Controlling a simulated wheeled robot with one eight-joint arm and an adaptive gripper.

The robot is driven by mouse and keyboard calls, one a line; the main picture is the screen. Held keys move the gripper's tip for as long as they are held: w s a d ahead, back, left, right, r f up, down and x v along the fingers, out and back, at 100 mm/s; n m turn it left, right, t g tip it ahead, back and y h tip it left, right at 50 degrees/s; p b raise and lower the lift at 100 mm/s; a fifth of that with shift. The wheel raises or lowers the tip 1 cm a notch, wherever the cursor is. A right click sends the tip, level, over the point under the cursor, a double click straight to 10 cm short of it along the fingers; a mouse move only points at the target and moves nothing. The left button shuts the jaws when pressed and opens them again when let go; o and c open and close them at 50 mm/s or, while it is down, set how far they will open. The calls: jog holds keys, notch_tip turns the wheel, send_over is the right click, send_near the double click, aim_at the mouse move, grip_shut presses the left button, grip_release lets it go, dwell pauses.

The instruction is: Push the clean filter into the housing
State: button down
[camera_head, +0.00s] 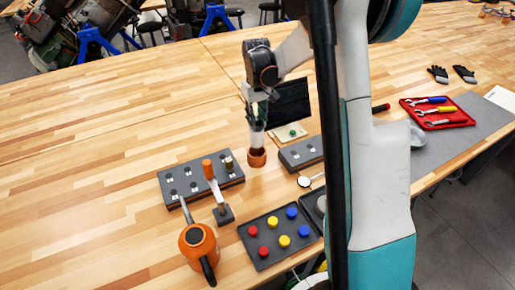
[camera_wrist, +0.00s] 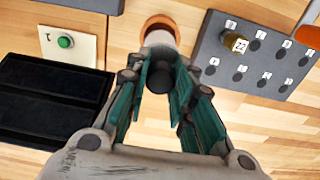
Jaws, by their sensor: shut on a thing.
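The clean filter (camera_head: 257,142) is a pale cylinder, upright between my gripper and the housing. The housing (camera_head: 257,158) is an orange-brown cup on the wooden bench; in the wrist view its rim (camera_wrist: 160,22) shows beyond the filter's pale side (camera_wrist: 160,38). The filter's lower end is inside or at the mouth of the housing; how deep is hidden. My gripper (camera_head: 258,122) is above the housing, pointing down. In the wrist view, my gripper's teal-padded fingers (camera_wrist: 164,85) are closed around the filter's dark upper end (camera_wrist: 160,78).
A grey numbered block (camera_head: 185,187) with a brass piece stands left of the housing, and another grey block (camera_head: 300,152) stands right. An orange kettle (camera_head: 198,245) and a button tray (camera_head: 262,243) stand in front.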

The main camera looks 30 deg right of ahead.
jog(key=shift+r+p, duration=0.65)
jog(key=shift+r, duration=0.75)
jog(key=shift+s+f, duration=0.1)
